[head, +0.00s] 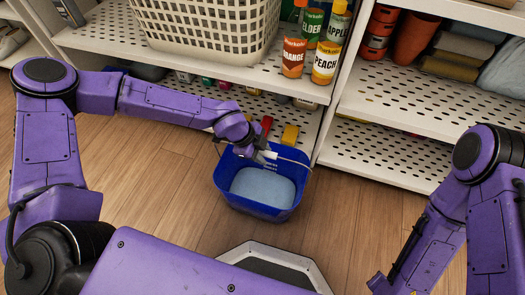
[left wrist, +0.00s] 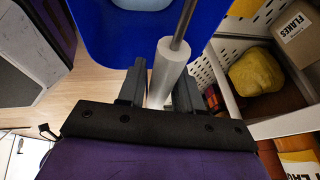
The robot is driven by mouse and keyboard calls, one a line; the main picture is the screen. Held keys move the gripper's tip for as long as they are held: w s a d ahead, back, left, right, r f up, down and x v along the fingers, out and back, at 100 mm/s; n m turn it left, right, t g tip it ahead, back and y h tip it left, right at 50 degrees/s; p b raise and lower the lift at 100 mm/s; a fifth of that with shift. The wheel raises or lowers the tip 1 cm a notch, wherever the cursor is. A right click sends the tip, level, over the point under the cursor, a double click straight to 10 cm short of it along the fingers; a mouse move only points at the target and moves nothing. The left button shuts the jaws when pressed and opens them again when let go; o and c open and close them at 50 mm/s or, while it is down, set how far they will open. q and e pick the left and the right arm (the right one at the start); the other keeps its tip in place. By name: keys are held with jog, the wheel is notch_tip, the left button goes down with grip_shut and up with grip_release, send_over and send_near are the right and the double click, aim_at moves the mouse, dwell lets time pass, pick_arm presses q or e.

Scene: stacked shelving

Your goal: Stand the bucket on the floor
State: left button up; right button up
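The blue bucket (head: 235,196) is upright in front of the lower shelf, over the wooden floor, with a pale blue surface inside it. I cannot tell whether its base touches the floor. Its thin wire handle carries a white grip, seen in the left wrist view (left wrist: 165,72). My left gripper (head: 267,155) is at the bucket's rear rim, shut on this white grip, with one dark finger on each side. In the left wrist view the bucket's blue wall (left wrist: 95,50) fills the top. My right arm shows at the right of the head view, but its gripper is out of view.
White perforated shelving stands behind the bucket, with a laundry basket (head: 205,25) and juice bottles (head: 328,45) on its upper shelf. A yellow item (head: 290,134) lies on the lower shelf close behind the bucket. Bare wooden floor (head: 145,185) lies left of it.

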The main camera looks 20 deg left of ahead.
pick_arm(q)
jog(key=shift+o, duration=1)
jog(key=shift+r, duration=0.2)
jog(key=p+v, duration=0.5)
jog(key=v, duration=0.7)
jog(key=s+a+f+m+g+y, duration=0.25)
jog(key=s+f+m+y, duration=0.35)
jog(key=s+f+m, duration=0.9)
jog(key=s+a+f+m+t+y, duration=0.1)
jog(key=a+m, duration=0.4)
jog(key=m, duration=1)
jog(key=s+a+f+m+t+y, duration=0.1)
jog(key=s+a+m, duration=0.4)
jog(key=m, duration=1.1)
jog(key=shift+s+f+t, duration=0.65)
jog(key=shift+f+t, duration=0.1)
jog(key=shift+f, duration=0.1)
